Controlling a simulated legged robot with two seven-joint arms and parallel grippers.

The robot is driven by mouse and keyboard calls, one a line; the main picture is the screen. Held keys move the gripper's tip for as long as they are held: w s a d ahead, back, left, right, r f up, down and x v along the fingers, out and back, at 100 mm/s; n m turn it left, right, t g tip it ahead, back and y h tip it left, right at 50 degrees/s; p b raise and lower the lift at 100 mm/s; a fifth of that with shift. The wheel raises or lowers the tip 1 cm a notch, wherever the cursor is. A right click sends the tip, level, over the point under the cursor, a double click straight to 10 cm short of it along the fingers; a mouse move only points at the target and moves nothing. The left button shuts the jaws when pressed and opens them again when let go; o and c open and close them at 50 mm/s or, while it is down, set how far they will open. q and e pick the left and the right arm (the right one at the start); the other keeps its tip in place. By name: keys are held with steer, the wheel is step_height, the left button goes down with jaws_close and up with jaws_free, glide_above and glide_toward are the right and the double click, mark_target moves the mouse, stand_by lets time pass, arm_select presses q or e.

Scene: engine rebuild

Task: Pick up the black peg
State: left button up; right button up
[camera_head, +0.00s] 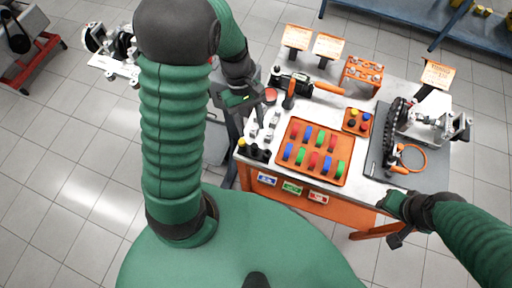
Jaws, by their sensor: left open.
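A small orange tray (346,129) on the workbench holds several small round pegs in different colours. A dark one, seemingly the black peg (352,124), is at its front left. My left gripper (259,112) is above the bench's left edge, open, well to the left of that tray and apart from it. My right gripper (400,238) is low beside the bench's front right corner; its fingers are too small and dark to read.
A large orange tray (292,176) with coloured parts fills the bench's middle. A power tool (290,88) lies behind. An engine assembly (425,122) stands on a grey mat at right.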

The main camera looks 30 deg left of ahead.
mark_target(255, 145)
arm_select(q)
steer(key=x, duration=0.7)
steer(key=shift+s+d, duration=0.2)
steer(key=shift+d, duration=0.15)
steer(key=shift+d+f, duration=0.15)
steer(key=shift+w+a, duration=0.15)
steer(key=shift+a, duration=0.15)
steer(key=shift+c, duration=0.4)
steer(key=shift+a+f, duration=0.1)
steer(key=shift+a, duration=0.4)
steer(key=c, duration=0.5)
steer(key=shift+a, duration=0.1)
steer(key=shift+c, duration=2.2)
steer(key=shift+d, duration=0.5)
jaws_close()
steer(key=shift+a, duration=0.1)
arm_select(e)
steer(key=shift+a, duration=0.35)
